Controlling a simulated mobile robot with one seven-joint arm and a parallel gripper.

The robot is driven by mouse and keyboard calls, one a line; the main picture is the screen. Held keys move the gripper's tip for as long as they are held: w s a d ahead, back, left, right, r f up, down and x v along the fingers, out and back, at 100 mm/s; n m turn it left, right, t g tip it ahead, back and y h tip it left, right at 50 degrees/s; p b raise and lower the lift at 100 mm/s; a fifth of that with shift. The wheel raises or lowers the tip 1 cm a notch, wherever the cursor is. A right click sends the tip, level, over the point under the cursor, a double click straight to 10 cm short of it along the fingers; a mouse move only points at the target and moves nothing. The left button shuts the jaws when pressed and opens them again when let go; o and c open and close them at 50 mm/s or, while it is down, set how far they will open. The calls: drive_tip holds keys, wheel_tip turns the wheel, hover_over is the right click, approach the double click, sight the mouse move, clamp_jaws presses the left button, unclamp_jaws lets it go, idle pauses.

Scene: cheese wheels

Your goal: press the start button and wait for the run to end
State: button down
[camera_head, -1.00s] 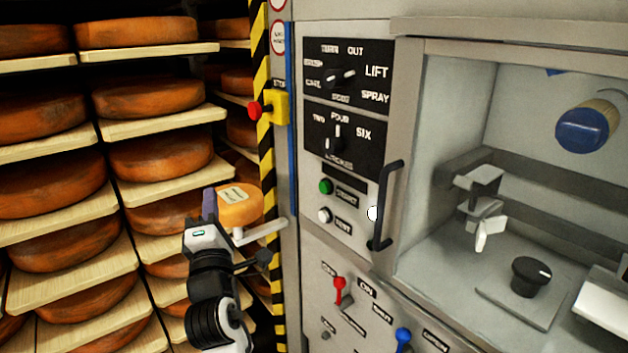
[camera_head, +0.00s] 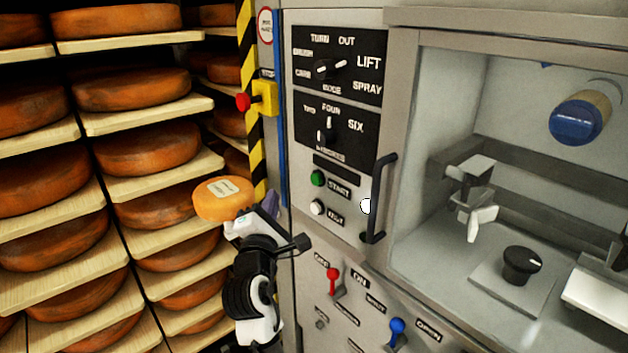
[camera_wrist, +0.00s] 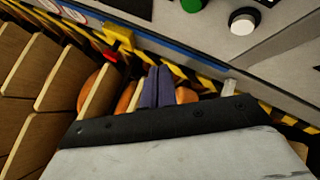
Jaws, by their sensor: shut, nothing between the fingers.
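The green start button (camera_head: 318,178) is on the machine's grey panel, left of the "START" label. It also shows at the top edge of the wrist view (camera_wrist: 193,5). A white button (camera_head: 318,207) sits just below it and shows in the wrist view (camera_wrist: 244,21). My gripper (camera_head: 271,203) is in front of the panel's left edge, to the left of and below the green button, apart from it. In the wrist view its two dark fingers (camera_wrist: 157,87) are together with nothing between them.
A door handle (camera_head: 380,198) stands out right of the buttons. A red stop button (camera_head: 243,102) on a yellow box is at the left edge. A red lever (camera_head: 333,280) and blue lever (camera_head: 396,331) are below. Racks of cheese wheels (camera_head: 135,146) fill the left.

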sight(316, 179)
drive_tip(key=w+d, duration=0.4)
drive_tip(key=d, duration=0.2)
drive_tip(key=shift+w+d, duration=0.35)
drive_tip(key=shift+w, duration=0.05)
drive_tip(key=shift+d, duration=0.1)
idle(1.7)
drive_tip(key=shift+w+d, duration=0.25)
